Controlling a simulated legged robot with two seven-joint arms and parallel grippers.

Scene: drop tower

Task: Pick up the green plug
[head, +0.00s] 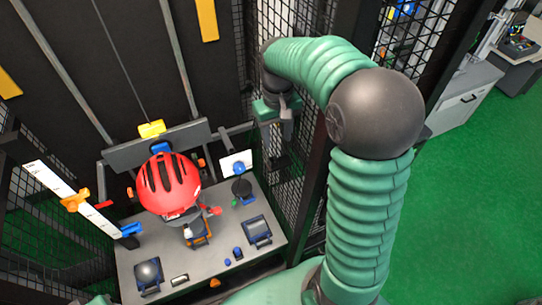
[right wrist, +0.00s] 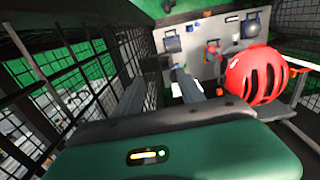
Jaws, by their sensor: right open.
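A very small green spot (head: 235,203), which may be the green plug, shows on the grey table below the black round stand, near a red piece. It is too small to make out its shape. In the right wrist view I cannot pick it out clearly. My right gripper (head: 287,128) hangs beside the black mesh, above and behind the table's right end, well apart from the green spot. In the right wrist view its two fingers (right wrist: 158,92) are spread with nothing between them. My left gripper is not in view.
The grey table (head: 215,265) carries a red helmet (head: 168,184), a black stand with a blue ball (head: 239,168), dark blocks (head: 257,231) and small parts. A white scale bar (head: 58,182) stands at left. Black mesh (head: 285,190) borders the right side; open green floor lies beyond.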

